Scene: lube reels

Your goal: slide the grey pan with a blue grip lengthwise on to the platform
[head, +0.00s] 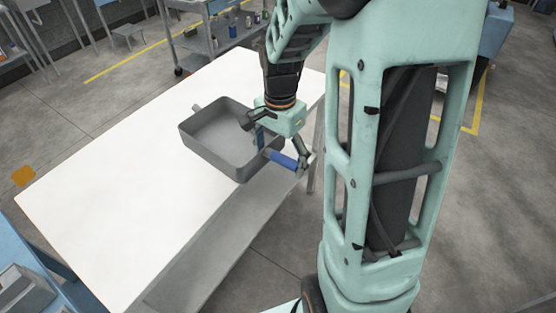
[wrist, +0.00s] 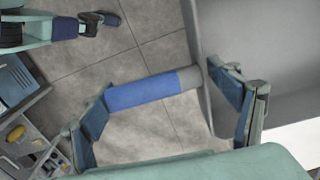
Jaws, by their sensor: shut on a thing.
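The grey pan (head: 228,158) is a deep open tray, upright and empty, at the right edge of the white-topped platform (head: 130,170). Its blue grip (head: 281,159) sticks out to the right past the edge, over the floor. My gripper (head: 280,146) is over the grip from above. In the wrist view, the blue grip (wrist: 148,91) lies along the line between my two fingers (wrist: 165,105), one at its free end and one by the pan wall (wrist: 205,75). Exact contact at the pan wall is hard to see. How much of the pan's underside rests on the platform is hidden.
The platform top is clear to the left of the pan. A cart with cans (head: 215,38) stands behind. A blue bench (head: 35,262) is at lower left.

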